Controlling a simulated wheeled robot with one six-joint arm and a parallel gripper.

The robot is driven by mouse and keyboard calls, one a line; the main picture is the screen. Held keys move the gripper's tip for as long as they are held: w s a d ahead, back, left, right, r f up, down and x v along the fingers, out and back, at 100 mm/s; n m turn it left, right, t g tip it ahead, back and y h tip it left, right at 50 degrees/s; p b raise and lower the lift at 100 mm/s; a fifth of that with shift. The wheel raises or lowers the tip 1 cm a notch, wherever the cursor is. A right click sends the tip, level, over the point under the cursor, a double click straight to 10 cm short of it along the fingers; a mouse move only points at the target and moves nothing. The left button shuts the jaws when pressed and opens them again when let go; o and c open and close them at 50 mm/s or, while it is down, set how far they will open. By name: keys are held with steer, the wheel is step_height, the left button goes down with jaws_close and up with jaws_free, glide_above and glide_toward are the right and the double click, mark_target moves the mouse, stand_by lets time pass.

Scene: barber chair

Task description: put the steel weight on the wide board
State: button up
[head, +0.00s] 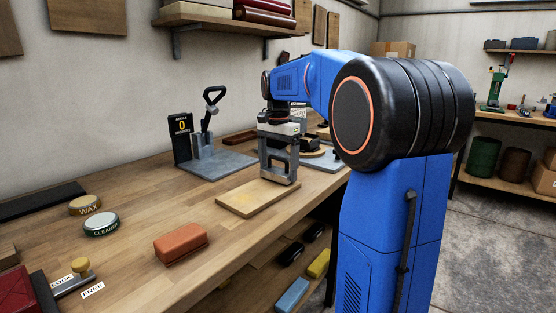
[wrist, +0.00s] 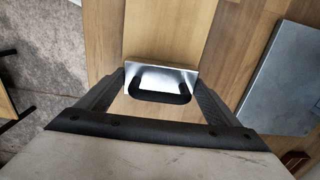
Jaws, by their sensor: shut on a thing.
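The steel weight (wrist: 160,76) is a shiny block with a black handle. My gripper (wrist: 161,84) is shut on it, with one finger at each side. In the head view my gripper (head: 279,174) points down over the far right end of a light wooden board (head: 245,201), which lies flat on the workbench. The board also shows beneath the weight in the wrist view (wrist: 150,25). In the head view the weight is mostly hidden by the fingers. I cannot tell whether it touches the board.
A grey-based lever stand (head: 210,160) with a counter is behind the board. An orange block (head: 181,243), a wax tin (head: 85,205) and a cleaner tin (head: 101,224) stand nearer on the workbench (head: 150,215). Bare bench lies left of the board. A lower shelf holds several small blocks.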

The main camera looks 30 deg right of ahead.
steer(key=shift+f, duration=0.15)
steer(key=o, duration=2)
steer(key=shift+f, duration=0.15)
step_height(320, 180, up, 12)
steer(key=shift+r, duration=0.15)
steer(key=shift+s, duration=0.1)
